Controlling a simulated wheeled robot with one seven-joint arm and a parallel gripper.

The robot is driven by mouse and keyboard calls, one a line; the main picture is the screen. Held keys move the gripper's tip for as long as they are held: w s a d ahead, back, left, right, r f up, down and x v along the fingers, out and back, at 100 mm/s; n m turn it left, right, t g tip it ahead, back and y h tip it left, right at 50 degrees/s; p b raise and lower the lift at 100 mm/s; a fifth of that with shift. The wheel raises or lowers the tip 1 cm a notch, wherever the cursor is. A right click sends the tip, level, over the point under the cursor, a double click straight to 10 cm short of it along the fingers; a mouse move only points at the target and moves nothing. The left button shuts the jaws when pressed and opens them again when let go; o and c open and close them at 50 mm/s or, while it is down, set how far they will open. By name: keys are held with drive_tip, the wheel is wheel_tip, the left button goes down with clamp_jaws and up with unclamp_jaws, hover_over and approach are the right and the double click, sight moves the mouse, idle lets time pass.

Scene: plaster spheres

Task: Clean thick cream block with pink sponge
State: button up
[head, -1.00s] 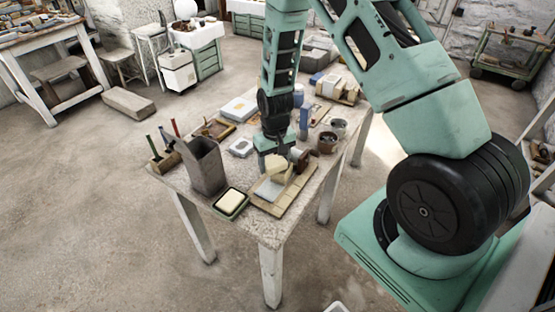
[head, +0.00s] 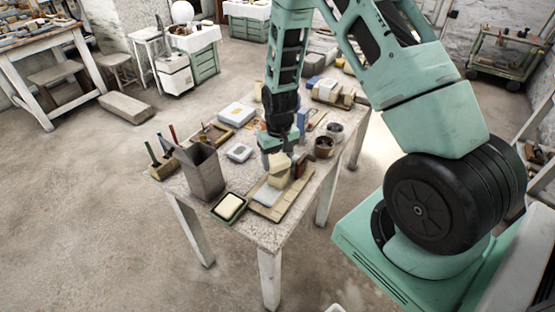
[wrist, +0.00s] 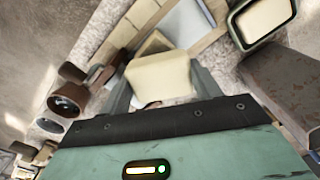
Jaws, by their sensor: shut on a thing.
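My gripper (head: 279,153) is shut on a thick cream block (head: 279,170). In the wrist view the block (wrist: 160,78) sits between the two fingers (wrist: 160,98). It is over a light wooden tray (head: 296,203) that holds a pale grey slab (head: 267,195). I cannot tell whether the block touches the tray or slab. I cannot make out a pink sponge in either view. A pale cream pad (head: 229,206) lies in a dark-rimmed dish (head: 217,214) left of the tray, and it also shows in the wrist view (wrist: 262,18).
A tall grey metal container (head: 203,175) stands left of my gripper. A holder with upright tools (head: 164,167) is at the table's left end. Brown cups (head: 323,150) stand right of my gripper. A white-and-blue box (head: 237,113) and other items fill the back of the table.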

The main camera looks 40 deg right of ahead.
drive_tip(key=shift+r+p, duration=0.45)
drive_tip(key=shift+r, duration=0.5)
wheel_tip(320, 180, up, 4)
drive_tip(key=p, duration=0.3)
